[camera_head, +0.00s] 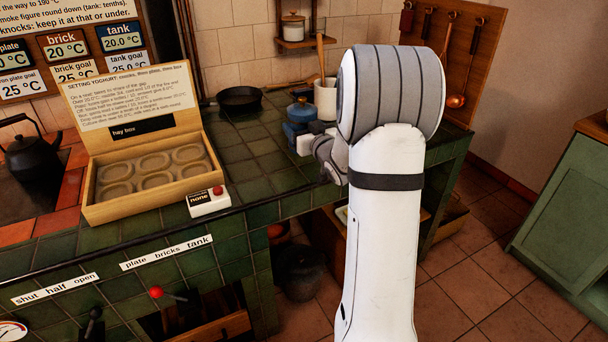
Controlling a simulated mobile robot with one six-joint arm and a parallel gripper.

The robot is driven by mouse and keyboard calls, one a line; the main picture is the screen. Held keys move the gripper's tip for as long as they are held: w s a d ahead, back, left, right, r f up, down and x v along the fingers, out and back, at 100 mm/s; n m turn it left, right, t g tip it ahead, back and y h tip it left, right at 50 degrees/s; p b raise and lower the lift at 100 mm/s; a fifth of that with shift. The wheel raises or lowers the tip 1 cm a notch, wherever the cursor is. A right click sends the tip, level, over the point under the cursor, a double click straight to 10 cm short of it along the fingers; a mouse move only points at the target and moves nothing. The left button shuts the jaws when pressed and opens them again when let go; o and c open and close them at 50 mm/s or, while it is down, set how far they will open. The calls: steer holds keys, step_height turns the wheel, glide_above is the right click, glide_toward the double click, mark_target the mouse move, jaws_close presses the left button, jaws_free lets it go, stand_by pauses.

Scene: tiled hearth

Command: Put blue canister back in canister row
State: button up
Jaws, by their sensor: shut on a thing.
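The blue canister (301,111) has a lidded top with a small knob. It is at the right part of the green tiled counter, in front of the cream utensil crock. My gripper (303,139) is shut on it at its near side, and my white and grey arm reaches in from the front right. The arm hides part of the gripper and the counter behind it. I cannot tell whether the canister's base touches the tiles. A cream canister (292,28) stands on a small wooden wall shelf (300,43) at the back; my arm may hide more of that area.
A cream crock (326,98) with wooden utensils stands close behind the blue canister. A black pan (239,98) lies to its left. An open hay box (150,175) and a red-button device (209,201) occupy the counter's left part. Green tiles between the pan and the device are clear.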

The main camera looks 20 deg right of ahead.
step_height(320, 180, down, 6)
steer(key=shift+r, duration=0.25)
steer(key=shift+f+b, duration=0.6)
steer(key=shift+f, duration=1.45)
steer(key=shift+f+b, duration=0.25)
steer(key=shift+b, duration=0.05)
steer(key=o, duration=1.3)
steer(key=shift+o, duration=0.2)
steer(key=shift+r+p, duration=0.2)
steer(key=shift+p, duration=0.5)
